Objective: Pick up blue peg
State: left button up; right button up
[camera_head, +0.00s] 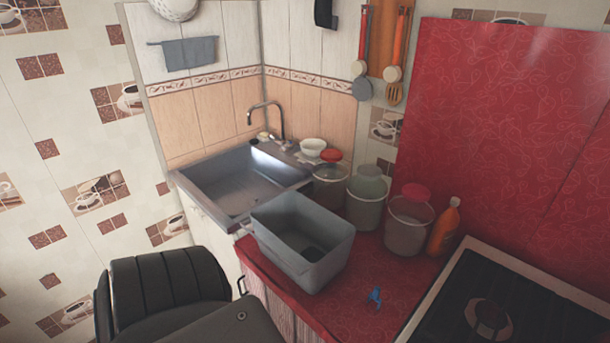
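The small blue peg (375,297) lies on the red oilcloth counter (345,307), between the grey bin and the stove. It looks like a blue clothespin with splayed ends. Nothing covers it from this view. Neither my left nor my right gripper shows in the head view.
An empty-looking grey bin (318,272) stands on the counter left of the peg. Behind are several lidded jars (408,235) and an orange bottle (443,228). A black stove (500,300) borders the right, a metal sink (235,190) the back left. Counter around the peg is clear.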

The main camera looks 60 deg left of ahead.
aim_at(375, 295)
jog(key=u, duration=1.05)
jog(key=k, duration=1.35)
jog(key=u, duration=0.4)
jog(key=i, duration=0.4)
jog(key=u, duration=0.65)
jog(key=i, duration=0.9)
jog(key=z, duration=0.5)
